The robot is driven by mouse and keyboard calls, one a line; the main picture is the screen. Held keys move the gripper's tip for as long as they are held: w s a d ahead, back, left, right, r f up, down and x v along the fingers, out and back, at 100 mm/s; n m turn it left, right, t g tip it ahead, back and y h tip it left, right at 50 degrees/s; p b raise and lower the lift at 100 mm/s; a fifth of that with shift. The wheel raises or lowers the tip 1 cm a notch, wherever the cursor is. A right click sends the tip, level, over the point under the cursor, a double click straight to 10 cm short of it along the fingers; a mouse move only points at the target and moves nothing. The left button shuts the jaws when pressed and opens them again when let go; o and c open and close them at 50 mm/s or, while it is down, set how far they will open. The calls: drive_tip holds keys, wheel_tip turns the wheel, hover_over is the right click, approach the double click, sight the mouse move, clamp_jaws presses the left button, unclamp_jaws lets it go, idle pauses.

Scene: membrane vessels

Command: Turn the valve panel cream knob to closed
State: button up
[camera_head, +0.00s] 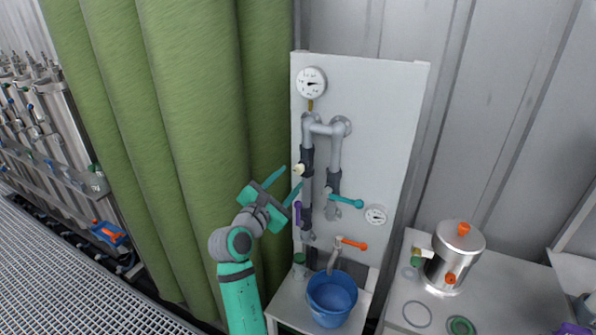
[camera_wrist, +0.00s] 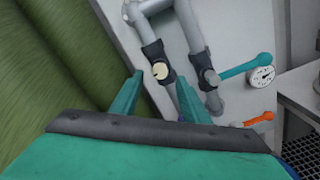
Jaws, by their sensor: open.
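The cream knob (camera_head: 299,169) is a small round handle on the dark valve body of the left vertical grey pipe on the white valve panel (camera_head: 384,105). In the wrist view the cream knob (camera_wrist: 160,71) shows ahead, between the lines of the two fingers. My gripper (camera_head: 289,181) is open and empty, with its teal fingers pointing toward the panel just left of the knob. In the wrist view my gripper (camera_wrist: 160,90) has its fingers spread apart on either side of the knob. Whether either finger touches it cannot be told.
A teal lever (camera_head: 345,199) and an orange lever (camera_head: 354,243) stick out to the right. A purple handle (camera_head: 297,212) is below the knob. A blue bucket (camera_head: 331,298) stands under the pipes. A steel vessel (camera_head: 456,258) stands right. A green curtain (camera_head: 190,110) hangs left.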

sight(297, 172)
drive_tip(key=x, duration=0.6)
drive_tip(key=shift+w+d, duration=0.1)
drive_tip(key=shift+w, duration=0.2)
drive_tip(key=shift+c, duration=0.7)
drive_tip(key=c, duration=0.9)
